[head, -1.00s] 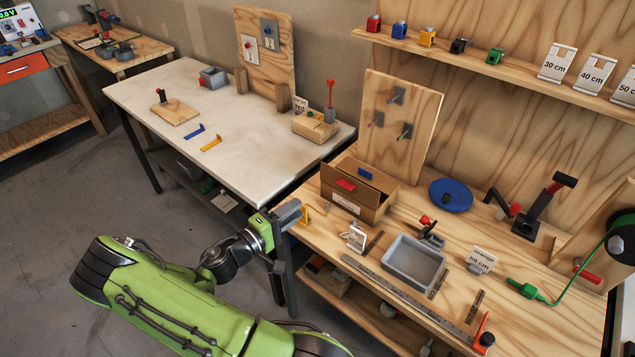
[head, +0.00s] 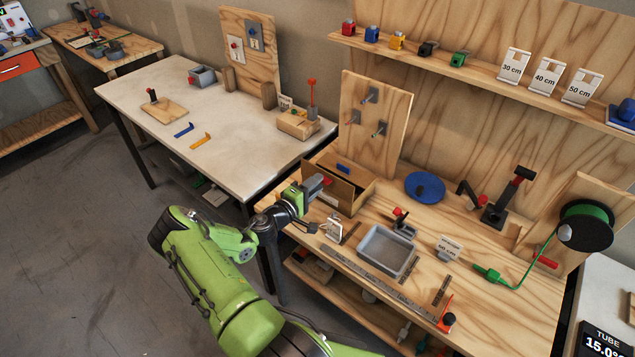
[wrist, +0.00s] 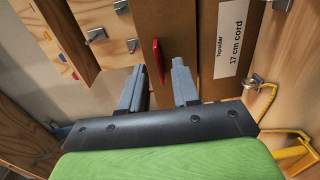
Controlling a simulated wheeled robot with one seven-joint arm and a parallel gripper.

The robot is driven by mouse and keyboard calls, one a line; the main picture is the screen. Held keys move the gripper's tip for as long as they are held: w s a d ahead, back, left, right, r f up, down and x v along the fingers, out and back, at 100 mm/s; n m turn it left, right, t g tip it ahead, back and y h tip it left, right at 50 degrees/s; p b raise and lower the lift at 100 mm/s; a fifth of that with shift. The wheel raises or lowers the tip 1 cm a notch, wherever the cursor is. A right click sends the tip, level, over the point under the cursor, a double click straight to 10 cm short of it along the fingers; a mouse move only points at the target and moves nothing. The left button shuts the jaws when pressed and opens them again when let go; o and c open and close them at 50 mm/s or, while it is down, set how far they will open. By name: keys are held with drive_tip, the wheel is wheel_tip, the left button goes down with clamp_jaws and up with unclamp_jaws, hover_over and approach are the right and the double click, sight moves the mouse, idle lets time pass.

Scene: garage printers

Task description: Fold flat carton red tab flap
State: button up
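The brown carton (head: 345,201) stands open at the back left of the wooden bench, its near side partly hidden by my gripper. Its red tab (head: 327,181) shows just beside my gripper (head: 318,183), and its blue tab (head: 343,168) is at the far side. In the wrist view, the red tab (wrist: 158,62) stands edge-on from a brown carton panel (wrist: 167,25). My gripper (wrist: 159,72) is open, with one finger on each side of the red tab and a gap visible on both sides. I cannot tell how far the fingertips are from the panel.
A white label (wrist: 232,40) is on the carton. A pegboard (head: 374,120) rises behind it, and a blue disc (head: 425,187) lies to its right. A grey tray (head: 386,251) and a metal bracket (head: 333,229) are in front. The pale table (head: 230,135) is at left.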

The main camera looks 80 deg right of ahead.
drive_tip(key=shift+s+d, duration=0.3)
drive_tip(key=shift+d, duration=0.35)
drive_tip(key=shift+c, duration=0.5)
clamp_jaws()
drive_tip(key=shift+f, duration=0.15)
